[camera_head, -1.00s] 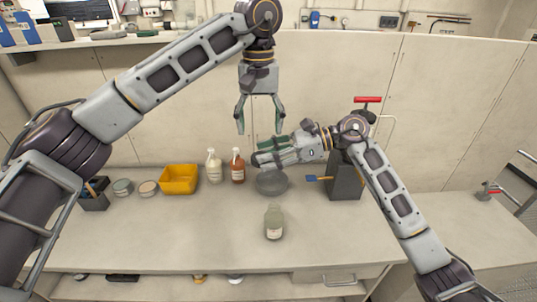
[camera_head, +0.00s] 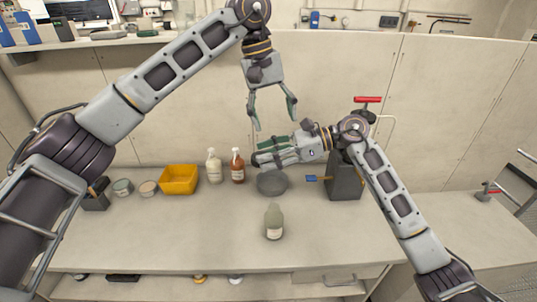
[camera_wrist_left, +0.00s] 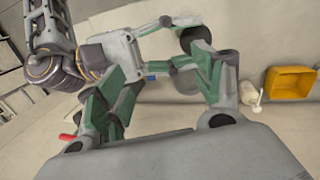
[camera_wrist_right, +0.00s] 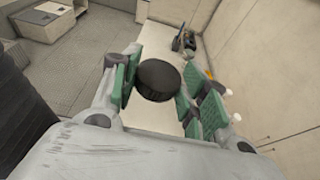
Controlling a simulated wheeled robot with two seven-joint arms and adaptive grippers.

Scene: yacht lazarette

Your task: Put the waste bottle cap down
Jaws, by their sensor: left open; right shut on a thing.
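The waste bottle cap (camera_wrist_right: 158,79) is a dark round cap between the green pads of my right gripper in the right wrist view. My right gripper (camera_head: 259,158) is shut on it, above the bench near the grey bowl; in the head view the fingers make the cap hard to make out. A pale green bottle (camera_head: 274,222) stands upright on the bench, below and in front of my right gripper. My left gripper (camera_head: 275,122) is open and empty, just above my right gripper.
A grey bowl (camera_head: 272,183) lies under my right gripper. A dark grey block (camera_head: 344,180) stands right. The bench front is mostly clear.

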